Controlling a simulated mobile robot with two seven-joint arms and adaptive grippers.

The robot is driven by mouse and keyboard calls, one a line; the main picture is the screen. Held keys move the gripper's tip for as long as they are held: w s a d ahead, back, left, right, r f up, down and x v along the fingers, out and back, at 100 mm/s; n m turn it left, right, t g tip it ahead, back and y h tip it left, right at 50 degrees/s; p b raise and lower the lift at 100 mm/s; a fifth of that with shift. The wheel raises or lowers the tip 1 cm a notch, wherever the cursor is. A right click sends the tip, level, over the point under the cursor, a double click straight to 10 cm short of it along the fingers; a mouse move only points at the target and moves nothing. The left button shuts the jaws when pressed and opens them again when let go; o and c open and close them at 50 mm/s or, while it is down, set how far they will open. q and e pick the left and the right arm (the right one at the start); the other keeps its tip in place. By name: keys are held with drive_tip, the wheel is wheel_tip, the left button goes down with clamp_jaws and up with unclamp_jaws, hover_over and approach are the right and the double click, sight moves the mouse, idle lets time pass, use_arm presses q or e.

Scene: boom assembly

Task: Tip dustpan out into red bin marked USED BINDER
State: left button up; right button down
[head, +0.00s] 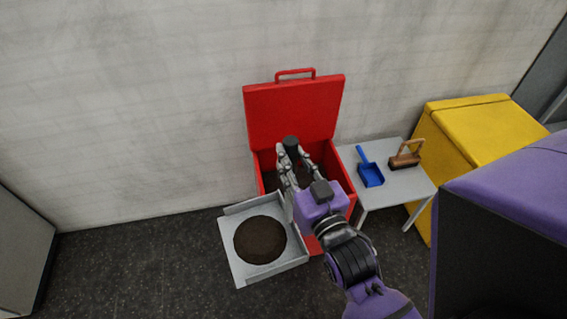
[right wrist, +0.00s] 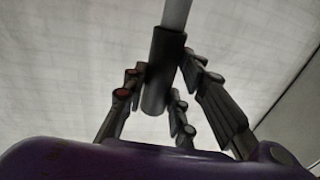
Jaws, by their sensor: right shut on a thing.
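The red bin (head: 292,115) stands against the wall with its lid raised; no lettering is readable on it. A light grey dustpan (head: 237,268) with low raised walls and a round dark brown pile (head: 260,240) in it shows in front of the bin, at its left. My right gripper (head: 290,160) is over the bin opening, shut on a dark round handle (head: 291,143). The right wrist view shows this dark handle (right wrist: 158,80) between the fingers, with a grey rod (right wrist: 175,14) coming out of it. The join between handle and pan is hidden. My left gripper is out of view.
A small grey table (head: 400,188) right of the bin holds a blue dustpan (head: 370,174) and a brown brush (head: 405,160). A yellow bin (head: 470,140) stands farther right. A grey cabinet (head: 20,255) is at the far left. The dark floor (head: 140,260) between is clear.

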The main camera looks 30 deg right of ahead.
drive_tip(key=w+d+m+g+h+b, duration=0.1)
drive_tip(key=w+d+m+h, duration=0.15)
drive_tip(key=d, duration=0.65)
drive_tip(key=w+d+m+g+h+b, duration=0.15)
drive_tip(key=d+h, duration=0.25)
drive_tip(key=d, duration=0.6)
drive_tip(key=s+d+r+m+g+h+b, duration=0.1)
drive_tip(key=d+r+m+g+h, duration=0.15)
drive_tip(key=d, duration=0.55)
drive_tip(key=s+d+r+m+g+h, duration=0.1)
drive_tip(key=d+m+h, duration=0.25)
drive_tip(key=d, duration=0.35)
drive_tip(key=w+a+r+n, duration=0.2)
drive_tip(key=w+a+n, duration=0.7)
drive_tip(key=w+a, duration=0.8)
drive_tip(key=shift+w+a+r, duration=0.15)
drive_tip(key=shift+w+a, duration=0.15)
drive_tip(key=shift+w, duration=1.65)
